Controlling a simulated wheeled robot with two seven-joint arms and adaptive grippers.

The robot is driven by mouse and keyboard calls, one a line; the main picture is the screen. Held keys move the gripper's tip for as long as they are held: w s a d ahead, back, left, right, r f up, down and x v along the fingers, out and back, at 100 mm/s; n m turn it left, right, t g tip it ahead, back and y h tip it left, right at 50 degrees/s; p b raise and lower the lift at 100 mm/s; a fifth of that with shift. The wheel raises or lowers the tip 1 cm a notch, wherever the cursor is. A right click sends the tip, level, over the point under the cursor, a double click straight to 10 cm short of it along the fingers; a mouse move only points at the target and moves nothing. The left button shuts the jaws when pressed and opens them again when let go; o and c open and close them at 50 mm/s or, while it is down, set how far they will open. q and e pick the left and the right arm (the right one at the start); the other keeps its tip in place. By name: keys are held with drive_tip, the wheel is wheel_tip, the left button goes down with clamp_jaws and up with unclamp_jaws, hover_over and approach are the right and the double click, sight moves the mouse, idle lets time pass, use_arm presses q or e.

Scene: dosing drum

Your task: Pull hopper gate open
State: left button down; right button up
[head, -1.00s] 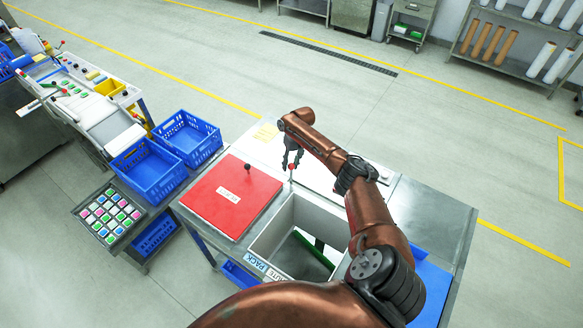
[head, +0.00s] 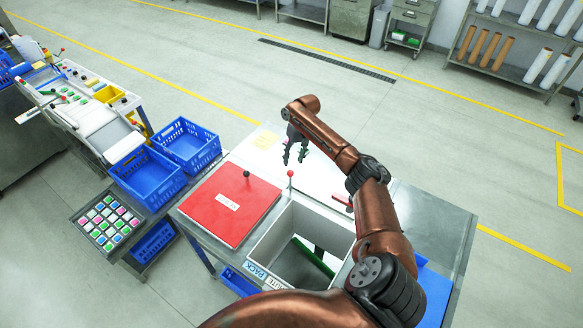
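A thin upright rod with a red ball knob (head: 291,173) stands at the back left corner of an open, light-walled bin (head: 257,239). A flat red panel (head: 232,207) with a black knob and a small white label lies left of the bin. Which part is the hopper gate is not clear from this view. My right gripper (head: 294,159) is open and empty, just behind and above the red knob and apart from it. My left gripper is not in view.
The bench has a clear metal top (head: 432,222) at right. A red handle (head: 341,200) is partly hidden by my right arm. Blue crates (head: 148,174) and a tray of colored pieces (head: 107,222) stand at left. A green bar (head: 313,257) lies inside the bin.

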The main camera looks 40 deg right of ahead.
drive_tip(key=shift+s+d+r, duration=0.1)
drive_tip(key=shift+d+r, duration=0.05)
drive_tip(key=shift+r, duration=0.6)
drive_tip(key=shift+d+r, duration=0.15)
drive_tip(key=shift+r, duration=0.6)
drive_tip(key=shift+r, duration=0.1)
